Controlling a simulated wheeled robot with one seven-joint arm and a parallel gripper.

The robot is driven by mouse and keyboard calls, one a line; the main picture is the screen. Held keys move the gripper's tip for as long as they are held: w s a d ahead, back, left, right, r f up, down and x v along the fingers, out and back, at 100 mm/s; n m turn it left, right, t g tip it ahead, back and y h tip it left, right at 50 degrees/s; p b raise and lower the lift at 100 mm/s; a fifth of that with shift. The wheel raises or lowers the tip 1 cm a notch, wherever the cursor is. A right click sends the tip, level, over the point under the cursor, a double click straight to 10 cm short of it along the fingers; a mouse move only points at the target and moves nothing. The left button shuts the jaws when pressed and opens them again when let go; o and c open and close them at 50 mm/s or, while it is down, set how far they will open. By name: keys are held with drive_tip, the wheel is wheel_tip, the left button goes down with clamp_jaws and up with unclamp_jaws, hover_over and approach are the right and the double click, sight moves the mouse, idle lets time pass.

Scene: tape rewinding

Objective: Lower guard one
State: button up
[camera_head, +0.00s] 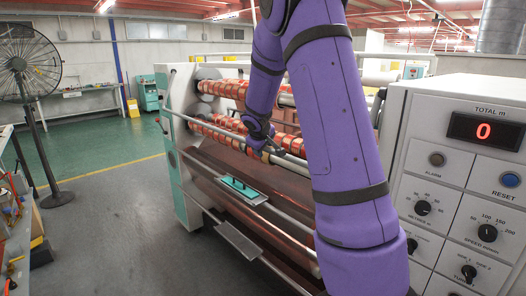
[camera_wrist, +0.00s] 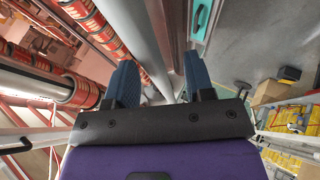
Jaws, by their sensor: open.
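The rewinding machine (camera_head: 181,92) has a long silver guard bar (camera_head: 210,132) across its front, before the red-and-orange patterned rolls (camera_head: 222,89). I cannot tell for certain that this bar is guard one. My gripper (camera_head: 266,152) is at the bar's right part, partly hidden by my purple arm. In the wrist view my gripper (camera_wrist: 160,66) has its two blue fingers apart. A grey metal bar (camera_wrist: 130,28) runs down the picture towards the gap between them. Whether the fingers touch it is not clear.
A control panel (camera_head: 455,170) with a red "0" display (camera_head: 486,132) stands close on the right. A teal handle (camera_head: 241,187) sits on a plate at the machine's front, with a lower metal plate (camera_head: 238,240) below. A black fan (camera_head: 28,65) stands left; the grey floor (camera_head: 110,215) between is clear.

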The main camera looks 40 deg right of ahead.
drive_tip(key=v, duration=0.8)
drive_tip(key=shift+a, duration=0.15)
drive_tip(key=shift+r, duration=0.1)
drive_tip(key=s+a+r+m+y, duration=0.1)
drive_tip(key=s+a+r, duration=0.3)
drive_tip(key=s+a, duration=0.25)
drive_tip(key=s+a+r+m+y, duration=0.1)
drive_tip(key=s+a+r+y, duration=0.1)
drive_tip(key=s+a+r, duration=0.35)
drive_tip(key=s+a+f+y, duration=0.1)
drive_tip(key=s+a, duration=0.5)
drive_tip(key=s, duration=0.4)
drive_tip(key=s+a+f+y, duration=0.1)
drive_tip(key=s+a+y, duration=0.1)
drive_tip(key=s+a, duration=0.4)
drive_tip(key=s, duration=0.4)
drive_tip(key=shift+f, duration=0.35)
